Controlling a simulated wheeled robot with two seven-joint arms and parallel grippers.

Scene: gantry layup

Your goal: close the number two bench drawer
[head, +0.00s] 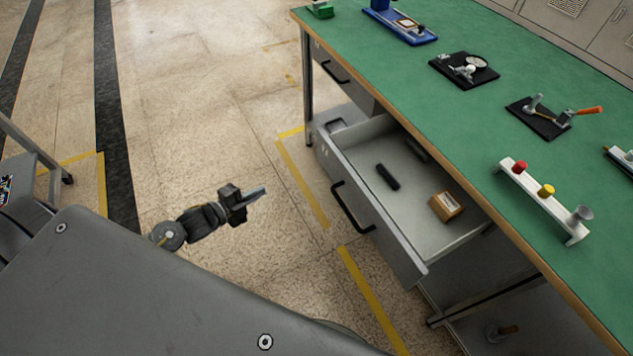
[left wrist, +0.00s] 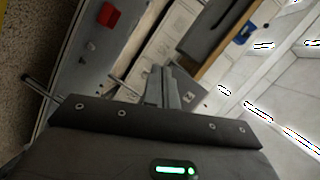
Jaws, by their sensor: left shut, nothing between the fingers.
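The open bench drawer (head: 408,255) is pulled well out from under the green-topped bench (head: 440,100). It has a grey front with a black bar handle (head: 350,210). I cannot read its number. A dark block (head: 387,177) and a small wooden box (head: 446,206) lie inside. My left gripper (head: 262,190) is shut and empty, left of the drawer front and clear of the handle. Its closed fingers (left wrist: 168,88) also show in the left wrist view. My right gripper is not in view.
A second drawer (head: 342,79) farther along the bench is closed. Several fixtures and tools stand on the bench top, including a white rack (head: 541,203) with coloured knobs. The speckled floor (head: 215,110) left of the bench is clear, with yellow tape lines.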

